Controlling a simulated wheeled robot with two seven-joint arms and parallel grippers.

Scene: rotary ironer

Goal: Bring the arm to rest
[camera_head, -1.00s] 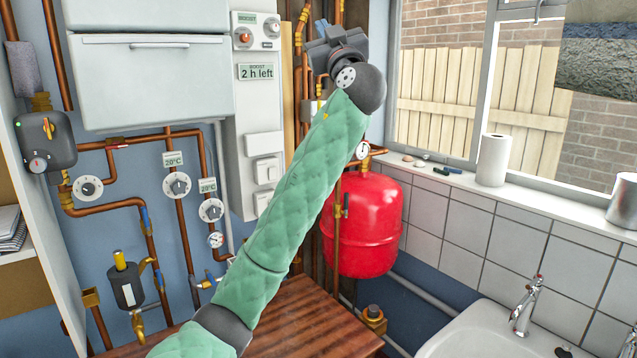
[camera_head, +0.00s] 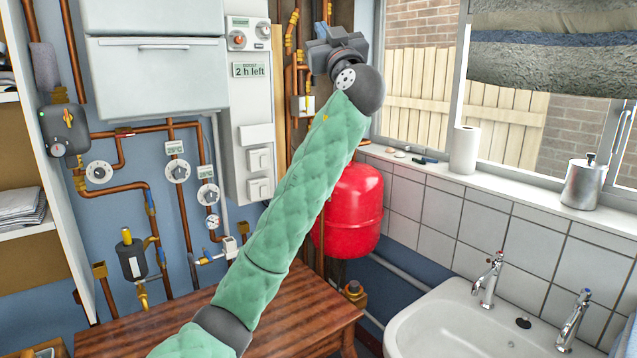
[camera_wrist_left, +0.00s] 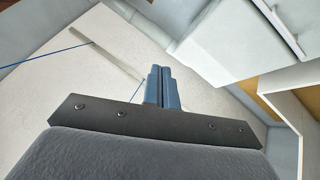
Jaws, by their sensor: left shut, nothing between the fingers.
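My left arm, in a green quilted sleeve (camera_head: 290,195), reaches up through the middle of the head view. Its left gripper (camera_head: 322,38) is a dark grey shape high up, in front of copper pipes near the window. In the left wrist view the two blue-grey fingers (camera_wrist_left: 162,88) are together with nothing between them. They point up toward a pale ceiling and touch nothing that I can see. My right gripper is in neither current view.
A red tank (camera_head: 352,212) hangs behind my arm. A white control panel (camera_head: 250,120) and copper pipes with dials line the wall. A wooden table (camera_head: 150,335) lies below. A sink (camera_head: 450,318) and a windowsill with a paper roll (camera_head: 464,150) are at right.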

